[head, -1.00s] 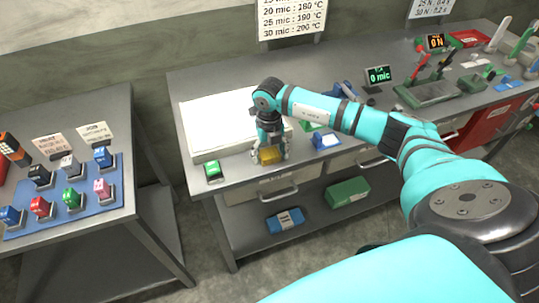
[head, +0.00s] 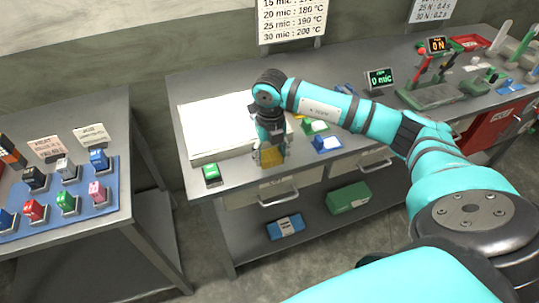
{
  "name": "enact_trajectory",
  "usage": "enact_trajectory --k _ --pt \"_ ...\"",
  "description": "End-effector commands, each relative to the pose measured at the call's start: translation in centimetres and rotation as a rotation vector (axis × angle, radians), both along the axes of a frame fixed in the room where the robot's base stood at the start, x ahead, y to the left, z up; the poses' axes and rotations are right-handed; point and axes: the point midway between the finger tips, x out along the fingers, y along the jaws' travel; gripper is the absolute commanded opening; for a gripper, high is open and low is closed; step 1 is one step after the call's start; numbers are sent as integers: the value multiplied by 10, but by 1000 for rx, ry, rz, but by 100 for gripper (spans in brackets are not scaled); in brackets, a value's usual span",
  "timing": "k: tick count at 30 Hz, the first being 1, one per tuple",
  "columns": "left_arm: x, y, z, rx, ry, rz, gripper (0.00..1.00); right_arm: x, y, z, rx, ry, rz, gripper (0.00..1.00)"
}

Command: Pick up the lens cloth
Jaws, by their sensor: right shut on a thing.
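The lens cloth looks to be the yellow folded piece (head: 271,159) at the front edge of the grey workbench (head: 235,178). My right gripper (head: 270,156) points down over it and is shut on it, with its fingers at the cloth's sides. The fingers hide part of the cloth. I cannot tell whether the cloth is clear of the bench top. My left gripper is not in the head view.
A white flat slab (head: 212,125) lies behind the gripper. A green block (head: 211,173) sits to its left and a blue one (head: 326,144) to its right. A side table (head: 110,225) with several coloured blocks stands at left.

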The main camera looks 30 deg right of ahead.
Motion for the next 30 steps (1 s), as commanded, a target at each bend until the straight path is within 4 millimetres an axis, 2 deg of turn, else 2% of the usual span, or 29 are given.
enact_trajectory --k 1,9,15,21,29,30 --pt "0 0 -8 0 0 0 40 -11 5 -2 -1 -4 4 35" --pt "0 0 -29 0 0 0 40 -72 40 5 -1 -5 4 35" --pt "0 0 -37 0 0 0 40 -103 57 10 -1 -4 1 35" --pt "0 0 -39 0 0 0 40 -115 64 13 0 -3 -1 35" --pt "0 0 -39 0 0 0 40 -116 65 14 -1 -3 -2 35" --pt "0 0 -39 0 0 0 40 -116 65 14 -1 -3 -2 54"
